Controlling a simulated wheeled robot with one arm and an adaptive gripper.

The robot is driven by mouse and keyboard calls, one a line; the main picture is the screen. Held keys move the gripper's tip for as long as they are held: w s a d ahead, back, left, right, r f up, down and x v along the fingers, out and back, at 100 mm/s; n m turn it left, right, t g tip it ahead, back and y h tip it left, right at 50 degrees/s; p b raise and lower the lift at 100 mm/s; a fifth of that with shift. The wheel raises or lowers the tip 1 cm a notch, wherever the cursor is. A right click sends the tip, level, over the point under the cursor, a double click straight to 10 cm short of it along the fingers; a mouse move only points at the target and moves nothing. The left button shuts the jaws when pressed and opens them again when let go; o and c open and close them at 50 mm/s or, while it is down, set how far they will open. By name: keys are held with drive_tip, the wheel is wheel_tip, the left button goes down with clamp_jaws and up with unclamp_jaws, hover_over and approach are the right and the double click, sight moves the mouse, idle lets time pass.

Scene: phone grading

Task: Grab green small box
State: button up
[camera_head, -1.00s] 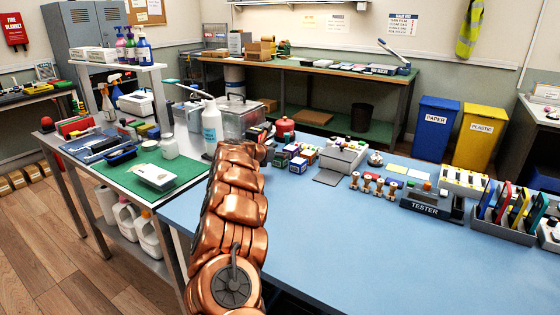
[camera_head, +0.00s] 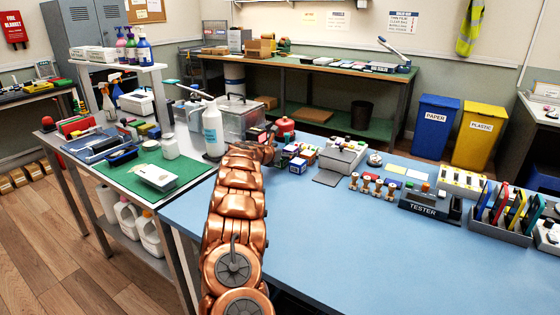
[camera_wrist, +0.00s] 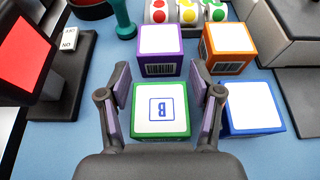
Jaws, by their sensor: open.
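The green small box (camera_wrist: 160,108) shows in the wrist view, with a white top marked with a blue letter B. My gripper (camera_wrist: 160,97) is open, with one finger on each side of the green box; whether the fingers touch it is unclear. In the head view my gripper (camera_head: 268,150) is at the far end of my arm beside the group of small boxes. The green box cannot be made out there, hidden by my arm and gripper.
A purple box (camera_wrist: 160,68) stands just beyond the green box. An orange box (camera_wrist: 228,65) and a blue box (camera_wrist: 251,125) stand to its right, the blue one close to my right finger. A dark stand with a red screen (camera_wrist: 22,62) is at left.

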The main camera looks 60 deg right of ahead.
drive_tip(key=shift+c, duration=0.4)
drive_tip(key=c, duration=0.9)
